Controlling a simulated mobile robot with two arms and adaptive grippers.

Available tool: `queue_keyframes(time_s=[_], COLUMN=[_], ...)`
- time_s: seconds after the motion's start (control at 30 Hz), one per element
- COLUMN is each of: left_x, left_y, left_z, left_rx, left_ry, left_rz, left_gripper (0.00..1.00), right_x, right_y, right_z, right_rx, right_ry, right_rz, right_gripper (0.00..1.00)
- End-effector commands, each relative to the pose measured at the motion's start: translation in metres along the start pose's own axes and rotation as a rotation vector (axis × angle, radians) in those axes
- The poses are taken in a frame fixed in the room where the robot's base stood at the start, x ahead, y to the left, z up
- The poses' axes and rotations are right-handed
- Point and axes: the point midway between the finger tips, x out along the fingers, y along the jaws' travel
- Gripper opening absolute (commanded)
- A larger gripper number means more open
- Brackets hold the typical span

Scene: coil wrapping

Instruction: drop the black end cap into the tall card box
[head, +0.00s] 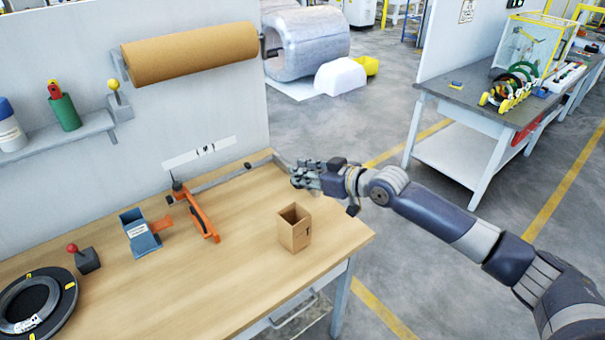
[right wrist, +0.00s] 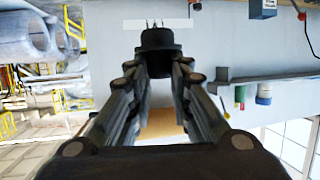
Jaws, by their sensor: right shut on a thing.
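The tall card box (head: 294,231) stands upright on the wooden bench near its right end, with its top open. My right gripper (head: 300,175) is above and behind the box in the head view, its arm coming in from the right. In the right wrist view its fingers (right wrist: 160,68) are closed on the black end cap (right wrist: 158,42), which shows as a dark round piece at the fingertips. In the head view the cap is hard to tell from the dark fingers. My left gripper is not in view.
The wooden bench (head: 180,290) also holds an orange tool (head: 204,222), a blue holder (head: 139,234), a red-knobbed block (head: 85,258) and a black ring (head: 38,303). A brown paper roll (head: 190,53) hangs on the wall panel behind. Bench space around the box is clear.

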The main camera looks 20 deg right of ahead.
Motion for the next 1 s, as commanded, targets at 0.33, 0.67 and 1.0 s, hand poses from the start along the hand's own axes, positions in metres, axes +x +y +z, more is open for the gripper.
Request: queue_keyframes(time_s=[0.33,0.67,1.0], left_x=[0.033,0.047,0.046], left_y=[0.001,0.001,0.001], left_z=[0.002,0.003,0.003], left_rx=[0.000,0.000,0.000], left_ry=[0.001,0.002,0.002], left_rz=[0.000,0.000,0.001], left_gripper=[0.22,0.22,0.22], right_x=[0.013,0.020,0.020], right_y=[0.000,0.000,0.000], right_z=[0.037,0.055,0.055], right_rx=[0.001,0.001,0.000], right_ry=[-0.001,0.000,0.000], right_rz=[0.000,0.000,0.000], right_gripper=[0.07,0.07,0.43])
